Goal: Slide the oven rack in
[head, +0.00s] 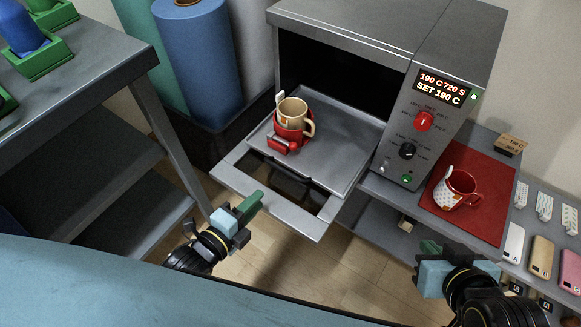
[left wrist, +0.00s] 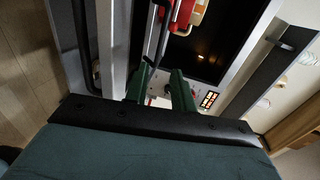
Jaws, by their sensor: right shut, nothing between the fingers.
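The grey oven rack (head: 343,153) is pulled out of the oven's dark opening, above the lowered oven door (head: 239,177). A dark bar handle (head: 288,176) runs along its front edge. A tan mug (head: 293,112) in a red clamp (head: 281,145) stands on the rack; both show partly at the top of the left wrist view (left wrist: 180,14). My left gripper (head: 250,205) is in front of the door, apart from the rack handle. Its green fingers stand apart with nothing visible between them (left wrist: 161,92). My right gripper (head: 430,248) is shut and empty, below the red mat.
The oven's control panel (head: 421,125) reads 190 C. A grey bench (head: 95,62) with green trays is at the left. Several phones lie at the far right.

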